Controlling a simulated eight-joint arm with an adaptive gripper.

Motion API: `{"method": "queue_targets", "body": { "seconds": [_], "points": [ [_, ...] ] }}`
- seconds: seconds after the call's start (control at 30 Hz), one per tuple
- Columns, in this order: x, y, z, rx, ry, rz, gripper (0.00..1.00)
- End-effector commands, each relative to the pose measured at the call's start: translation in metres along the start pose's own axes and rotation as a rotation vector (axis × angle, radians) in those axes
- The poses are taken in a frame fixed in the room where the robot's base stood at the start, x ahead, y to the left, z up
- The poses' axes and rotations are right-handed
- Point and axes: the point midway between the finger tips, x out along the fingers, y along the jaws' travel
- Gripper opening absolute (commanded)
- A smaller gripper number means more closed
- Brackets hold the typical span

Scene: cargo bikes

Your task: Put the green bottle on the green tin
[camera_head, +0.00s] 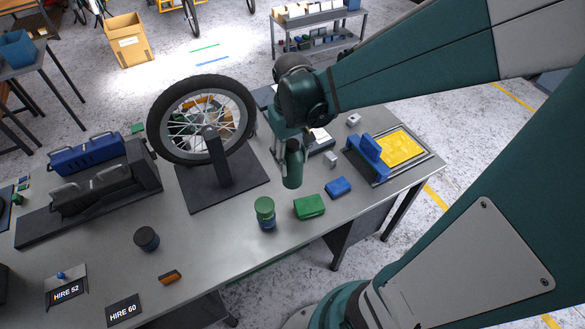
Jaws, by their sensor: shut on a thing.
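My gripper (291,143) points down over the table and is shut on the dark green bottle (293,168). The bottle hangs roughly upright; I cannot tell its exact height above the table. A round green tin (264,205) stands to the left of and nearer than the bottle, with a blue part below it. I cannot tell whether that is one piece or two stacked. The bottle is apart from the tin, up and to its right in the view. My gripper hides the top of the bottle.
A green box (309,207) and a blue box (339,187) lie to the right of the tin. A bicycle wheel on a stand (223,178) rises at left. A yellow-floored tray (401,149) sits at right. A dark round tin (146,239) stands at left; bare table separates it from the green tin.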

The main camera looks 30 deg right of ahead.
Motion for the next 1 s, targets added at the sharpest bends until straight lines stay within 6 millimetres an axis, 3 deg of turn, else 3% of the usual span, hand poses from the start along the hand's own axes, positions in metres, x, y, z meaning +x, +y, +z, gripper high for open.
{"method": "queue_targets", "body": {
  "seconds": [0.2, 0.4, 1.0],
  "points": [
    [0.004, 0.027, 0.026, 0.082, 0.000, 0.000, 0.17],
    [0.006, 0.040, 0.042, 0.127, 0.000, 0.000, 0.17],
    [0.008, 0.044, 0.047, 0.143, 0.000, 0.000, 0.17]
  ]
}}
